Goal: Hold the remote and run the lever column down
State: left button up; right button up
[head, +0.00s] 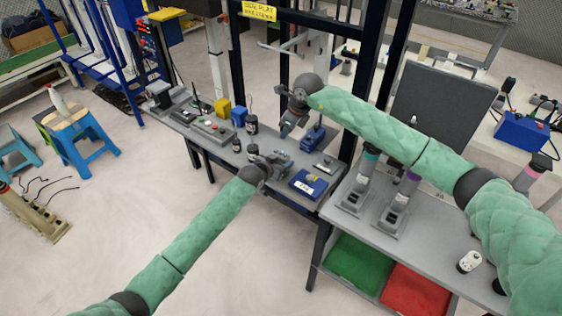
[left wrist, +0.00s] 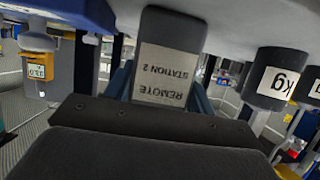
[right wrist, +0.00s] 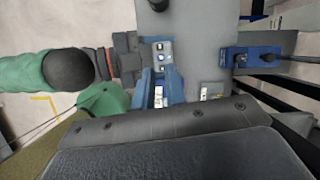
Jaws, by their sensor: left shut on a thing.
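My left gripper (head: 274,163) is shut on the grey remote, and its fingers lie on both sides of it. The remote (left wrist: 168,60) fills the middle of the left wrist view, with its label "REMOTE STATION 2" upside down. My right gripper (head: 288,129) points down a little above and behind my left gripper. In the right wrist view its blue fingertips (right wrist: 161,88) lie close together, just below the remote's button face (right wrist: 162,52). I cannot tell whether they are open or touch it. A blue lever box (head: 312,137) stands on the bench to the right. I cannot clearly make out the lever column.
The grey bench (head: 215,150) carries a yellow block (head: 223,107), dark cylinders (head: 252,124) and a blue labelled box (head: 308,184). Dark posts rise behind it. A side table (head: 440,225) at right holds grey stands and a white device (head: 469,262). Open floor lies front left.

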aim_at(279, 153)
grip_shut()
jog(key=shift+a, duration=0.1)
dwell(1.4)
jog(key=shift+w+a+r+n+t+y, duration=0.35)
jog(key=shift+n+y, duration=0.45)
jog(key=shift+n, duration=0.85)
jog(key=shift+w+a+r+n+t+y, duration=0.15)
jog(key=shift+a+r+n+t+y, duration=0.2)
jog(key=shift+n+y, duration=0.85)
jog(key=shift+w+a+r+n+t+y, duration=0.25)
jog(key=shift+a+n+y, duration=0.2)
jog(key=shift+n, duration=1.6)
jog(key=shift+f, duration=0.15)
jog(key=shift+f, duration=4.3)
jog(key=shift+f, duration=0.1)
